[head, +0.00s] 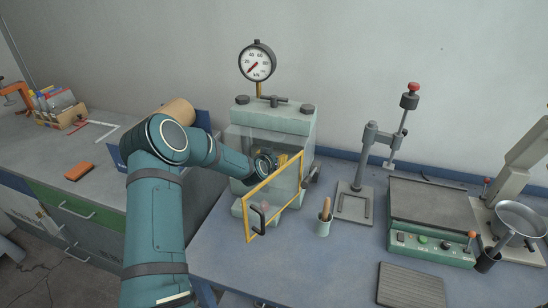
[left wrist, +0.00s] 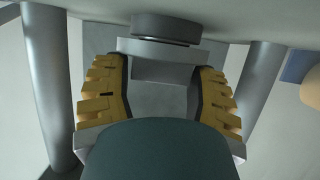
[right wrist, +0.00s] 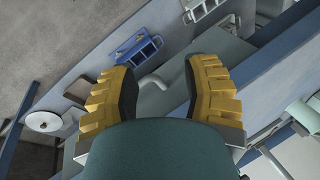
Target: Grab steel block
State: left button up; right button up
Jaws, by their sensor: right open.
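My left gripper (head: 283,160) reaches into the clear-walled press (head: 275,121), with its yellow fingers inside the chamber. In the left wrist view, a pale grey block (left wrist: 156,52), apparently the steel block, lies between and just beyond the fingertips of the left gripper (left wrist: 163,62), under a dark round press ram (left wrist: 165,28). Whether the fingers touch it cannot be told. I cannot make out the block in the head view. My right gripper (right wrist: 161,62) is open and empty in the right wrist view; it is out of the head view.
The press's yellow-framed door (head: 273,199) stands swung open toward the front.

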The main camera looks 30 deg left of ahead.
pick_arm(q)
jog(key=c, duration=0.7)
jog(key=shift+o, duration=0.2)
jog(key=shift+r, duration=0.1)
